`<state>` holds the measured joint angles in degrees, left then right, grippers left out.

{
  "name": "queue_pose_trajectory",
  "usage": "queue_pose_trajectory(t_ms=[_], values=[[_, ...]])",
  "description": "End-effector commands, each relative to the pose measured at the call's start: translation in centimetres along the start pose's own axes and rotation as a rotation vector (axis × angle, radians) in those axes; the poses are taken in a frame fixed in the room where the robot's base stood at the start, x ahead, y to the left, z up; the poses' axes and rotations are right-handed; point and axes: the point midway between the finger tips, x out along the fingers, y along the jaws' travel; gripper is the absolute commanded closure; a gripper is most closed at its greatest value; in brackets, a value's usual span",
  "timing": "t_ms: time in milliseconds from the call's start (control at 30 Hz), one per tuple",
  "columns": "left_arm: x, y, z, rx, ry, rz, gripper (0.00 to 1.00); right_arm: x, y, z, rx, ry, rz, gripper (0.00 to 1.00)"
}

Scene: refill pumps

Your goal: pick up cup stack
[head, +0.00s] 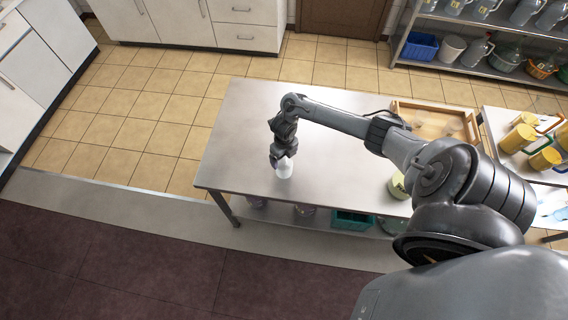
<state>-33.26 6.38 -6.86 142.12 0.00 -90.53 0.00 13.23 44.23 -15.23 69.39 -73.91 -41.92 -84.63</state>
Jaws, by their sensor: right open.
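A white, cup-like object (285,171), which looks like the cup stack, stands upright on the steel table (240,130) near its front edge. My right gripper (281,160) points down directly over it, with the fingers at its upper part. The gripper is open, and the fingers hide the top of the white object. I cannot tell whether they touch it. My left gripper is not in view.
A wooden tray (403,106) with clear cups sits at the table's back right. A pale green item (398,186) is at the right, partly behind my arm. Yellow jugs (518,138) stand on a side table. The table's left part is clear.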

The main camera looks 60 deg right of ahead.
Motion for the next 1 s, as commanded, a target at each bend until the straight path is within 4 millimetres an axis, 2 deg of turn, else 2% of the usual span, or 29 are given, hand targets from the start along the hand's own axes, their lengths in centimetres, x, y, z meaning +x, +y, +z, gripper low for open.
queue_pose_trajectory(t_ms=[67,600,1000], values=[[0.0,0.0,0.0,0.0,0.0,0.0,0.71,-0.01,-0.01,0.0,0.0,0.0,0.0,0.08],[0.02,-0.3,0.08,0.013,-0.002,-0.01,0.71,-0.05,-0.03,0.01,0.0,0.0,0.0,0.88],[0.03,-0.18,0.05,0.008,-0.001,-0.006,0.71,-0.59,-0.06,0.09,0.0,-0.002,0.0,0.88]])
